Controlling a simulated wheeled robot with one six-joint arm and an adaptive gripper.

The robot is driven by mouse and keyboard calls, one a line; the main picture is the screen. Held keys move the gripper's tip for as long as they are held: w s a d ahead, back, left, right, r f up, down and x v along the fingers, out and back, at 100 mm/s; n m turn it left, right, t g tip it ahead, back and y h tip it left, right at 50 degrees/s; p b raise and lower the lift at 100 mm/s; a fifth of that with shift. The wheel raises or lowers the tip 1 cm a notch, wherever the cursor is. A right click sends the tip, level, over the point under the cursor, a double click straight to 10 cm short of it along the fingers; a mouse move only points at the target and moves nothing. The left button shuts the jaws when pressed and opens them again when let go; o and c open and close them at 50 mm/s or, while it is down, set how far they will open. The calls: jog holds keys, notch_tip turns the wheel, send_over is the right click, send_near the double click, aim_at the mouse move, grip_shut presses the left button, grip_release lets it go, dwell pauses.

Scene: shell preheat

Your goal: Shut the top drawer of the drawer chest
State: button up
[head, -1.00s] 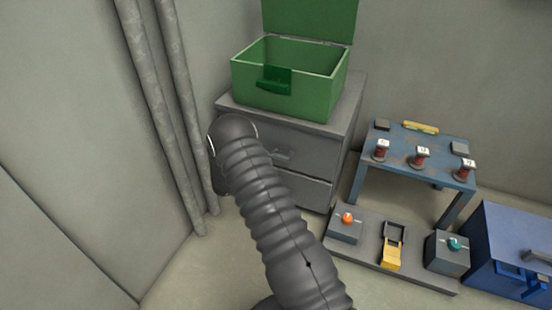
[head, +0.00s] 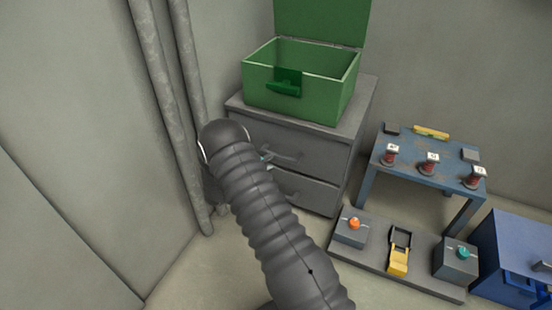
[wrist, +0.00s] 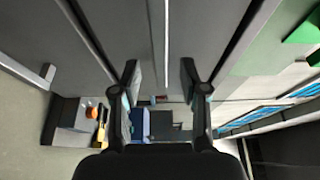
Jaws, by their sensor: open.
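The grey drawer chest (head: 352,125) stands in the corner, seen from above in the head view. Its top drawer (head: 318,156) has a bar handle and looks close to flush with the body; my arm covers its left part, so any small gap is hidden. The bottom drawer (head: 312,193) looks shut. My gripper is mostly hidden behind my arm in the head view, at the chest's left front. In the wrist view my gripper (wrist: 160,75) is open, with nothing between its fingers, and grey chest panels (wrist: 205,25) fill the space beyond the fingertips.
An open green box (head: 310,97) stands on the chest. Two pipes (head: 160,70) run down the wall left of my arm. To the right are a blue table (head: 430,162) with several small items, a low grey board (head: 375,258) with devices, and a blue box (head: 520,245).

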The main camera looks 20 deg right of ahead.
jog(key=v, duration=0.5)
jog(key=shift+s+a, duration=0.15)
jog(key=shift+a, duration=0.2)
